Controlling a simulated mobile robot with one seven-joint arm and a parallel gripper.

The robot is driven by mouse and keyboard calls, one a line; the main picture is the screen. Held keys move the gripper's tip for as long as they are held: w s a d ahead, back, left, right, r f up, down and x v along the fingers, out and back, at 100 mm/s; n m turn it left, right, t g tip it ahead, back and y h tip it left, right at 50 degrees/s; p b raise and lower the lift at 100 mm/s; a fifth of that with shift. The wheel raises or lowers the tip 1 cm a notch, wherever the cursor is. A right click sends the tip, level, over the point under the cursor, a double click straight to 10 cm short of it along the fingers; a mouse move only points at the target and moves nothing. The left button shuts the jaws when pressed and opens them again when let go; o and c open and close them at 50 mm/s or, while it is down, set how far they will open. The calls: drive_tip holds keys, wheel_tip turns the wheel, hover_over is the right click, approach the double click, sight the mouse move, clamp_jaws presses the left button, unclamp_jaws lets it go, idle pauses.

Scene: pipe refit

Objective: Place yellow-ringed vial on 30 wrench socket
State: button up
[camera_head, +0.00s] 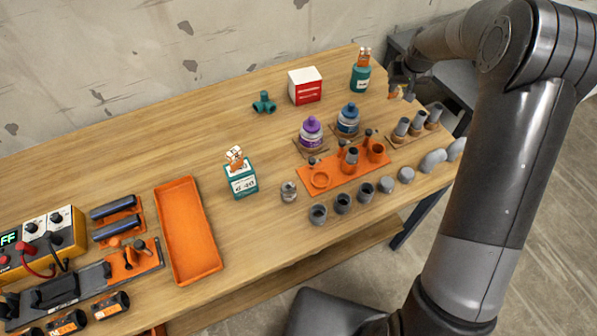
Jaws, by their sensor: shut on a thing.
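My gripper (402,88) is at the far right end of the bench, low over the wood, beyond the row of upright grey pieces. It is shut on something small. An orange-tan piece (394,93) shows at its fingertips, but too small to tell if it is the vial. I cannot make out a yellow ring anywhere. Several dark grey sockets stand along the front edge, among them a left one (318,214), a middle one (343,203) and a right one (366,192). Their size marks are not readable, so I cannot tell which is 30.
An orange holder (337,178) with cups stands behind the sockets. Purple (311,131) and blue (348,118) bottles, a teal container (241,179) and a small metallic jar (289,191) stand nearby. An orange tray (187,230) is at left. The back left wood is clear.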

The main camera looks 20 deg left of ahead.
drive_tip(key=s+a+r+n+g+y, duration=0.15)
drive_tip(key=s+a+n, duration=0.25)
drive_tip(key=s+n, duration=0.55)
drive_tip(key=s+a+r+n+g, duration=0.3)
drive_tip(key=s+n, duration=0.1)
drive_tip(key=s, duration=1)
drive_tip(key=s+a+r+n+g+y, duration=0.15)
drive_tip(key=s+a+n, duration=0.25)
drive_tip(key=s+n, duration=0.55)
drive_tip(key=m, duration=0.3)
hover_over(286, 187)
wheel_tip(286, 187, down, 7)
drive_tip(key=shift+r, duration=0.15)
drive_tip(key=shift+h, duration=0.3)
drive_tip(key=shift+f, duration=2)
drive_tip(key=o, duration=0.5)
drive_tip(key=shift+f, duration=0.15)
drive_tip(key=o, duration=0.4)
drive_tip(key=shift+o, duration=0.2)
